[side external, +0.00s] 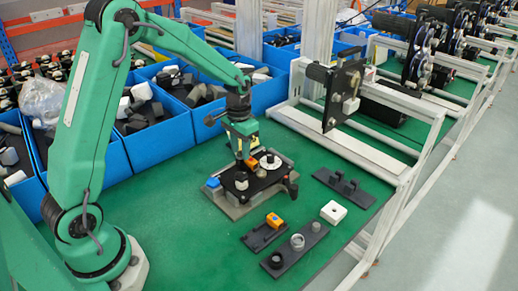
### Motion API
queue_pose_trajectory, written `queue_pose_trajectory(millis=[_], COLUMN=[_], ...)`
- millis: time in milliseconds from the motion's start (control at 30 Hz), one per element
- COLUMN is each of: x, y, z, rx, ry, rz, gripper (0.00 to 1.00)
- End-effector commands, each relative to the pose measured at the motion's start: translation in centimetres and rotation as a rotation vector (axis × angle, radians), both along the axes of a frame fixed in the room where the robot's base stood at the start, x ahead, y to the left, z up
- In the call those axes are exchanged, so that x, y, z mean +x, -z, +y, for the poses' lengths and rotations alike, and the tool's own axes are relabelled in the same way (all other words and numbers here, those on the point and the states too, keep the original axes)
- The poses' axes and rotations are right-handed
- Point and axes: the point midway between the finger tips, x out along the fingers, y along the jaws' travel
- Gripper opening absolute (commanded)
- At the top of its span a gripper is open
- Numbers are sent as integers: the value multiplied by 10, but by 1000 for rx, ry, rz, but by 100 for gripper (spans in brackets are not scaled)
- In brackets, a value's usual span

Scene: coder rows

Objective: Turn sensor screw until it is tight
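A work fixture with a black top and grey base plate (238,207) sits on the green table. A white round disc (270,161) and a small blue block (213,183) are on it, with a small orange piece (251,162) near the middle. My gripper (243,163) points down over the middle of the fixture, just left of the white disc. Its fingertips are too small and too hidden to tell whether they are open or shut, or touching anything. I cannot make out the sensor screw; it may be hidden under my gripper.
Blue bins (160,142) stand behind; a white frame (350,150) bounds the right.

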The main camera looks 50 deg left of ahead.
Motion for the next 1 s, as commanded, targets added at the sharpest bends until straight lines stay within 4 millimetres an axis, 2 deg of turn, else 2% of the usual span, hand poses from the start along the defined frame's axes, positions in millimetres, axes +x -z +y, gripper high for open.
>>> queue_pose_trajectory(millis=[133,300,567,900,933,1000], x=[0,0,0,0,0,0], y=[0,0,0,0,0,0], z=[0,0,0,0,0,0], rx=[0,0,0,0,0,0], ry=[1,2,34,270,282,277], rz=[0,0,0,0,0,0], gripper=[33,0,0,0,21,35])
